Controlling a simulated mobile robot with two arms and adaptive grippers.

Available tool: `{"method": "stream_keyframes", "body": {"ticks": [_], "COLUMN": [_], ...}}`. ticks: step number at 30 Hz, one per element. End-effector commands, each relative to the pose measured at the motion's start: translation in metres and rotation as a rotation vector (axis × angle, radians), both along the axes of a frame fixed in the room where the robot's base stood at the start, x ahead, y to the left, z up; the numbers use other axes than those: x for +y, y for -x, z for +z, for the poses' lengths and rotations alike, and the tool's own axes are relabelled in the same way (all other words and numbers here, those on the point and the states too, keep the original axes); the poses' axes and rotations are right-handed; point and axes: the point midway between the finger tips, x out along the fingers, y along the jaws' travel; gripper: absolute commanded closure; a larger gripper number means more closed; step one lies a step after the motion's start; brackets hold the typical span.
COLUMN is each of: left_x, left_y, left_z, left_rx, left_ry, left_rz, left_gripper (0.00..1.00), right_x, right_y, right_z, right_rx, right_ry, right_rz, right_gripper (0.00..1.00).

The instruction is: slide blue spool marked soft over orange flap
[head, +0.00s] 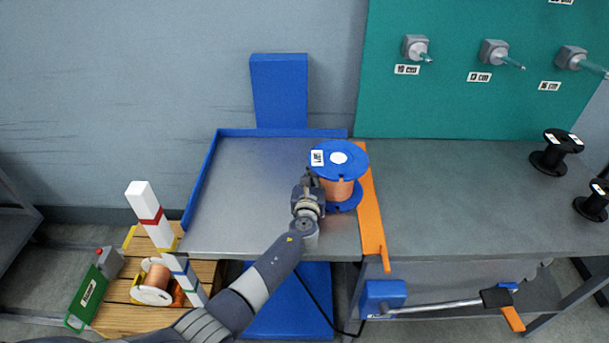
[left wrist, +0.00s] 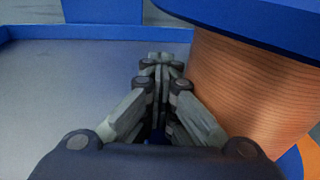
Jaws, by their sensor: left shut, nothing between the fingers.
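The blue spool (head: 339,161) wound with copper wire stands upright at the right edge of the grey tray table, beside and partly over the orange flap (head: 372,222). A small white label on its top flange is too small to read surely. My left gripper (head: 309,184) is at the spool's left side. In the left wrist view the left gripper (left wrist: 160,62) is shut with nothing between its fingers, and the spool's copper winding (left wrist: 245,90) is close on the right. Whether they touch is not clear. My right gripper is not in view.
The blue-rimmed tray table (head: 240,190) is clear left of the spool. A grey bench (head: 450,190) lies right of the flap, with black spools (head: 556,150) at its far right. A teal pegboard (head: 470,110) stands behind. A pallet (head: 130,310) with white spools is lower left.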

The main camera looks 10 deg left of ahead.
Motion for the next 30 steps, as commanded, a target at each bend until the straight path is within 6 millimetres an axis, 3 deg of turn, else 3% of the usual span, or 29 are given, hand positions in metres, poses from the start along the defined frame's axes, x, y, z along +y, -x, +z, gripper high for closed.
{"method": "stream_keyframes", "body": {"ticks": [3, 16, 30], "left_x": [-0.009, -0.013, -0.049], "left_y": [-0.001, -0.002, -0.011], "left_z": [0.0, 0.0, -0.002], "left_rx": [-0.001, -0.001, -0.001], "left_ry": [0.002, 0.002, 0.002], "left_rz": [-0.007, -0.007, -0.006], "left_gripper": [1.0, 1.0, 1.0], "right_x": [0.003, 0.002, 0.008], "right_y": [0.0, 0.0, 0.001], "right_z": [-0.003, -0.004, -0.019], "right_rx": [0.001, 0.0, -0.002], "right_ry": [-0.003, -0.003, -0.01], "right_rz": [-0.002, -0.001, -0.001], "right_gripper": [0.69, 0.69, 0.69]}}
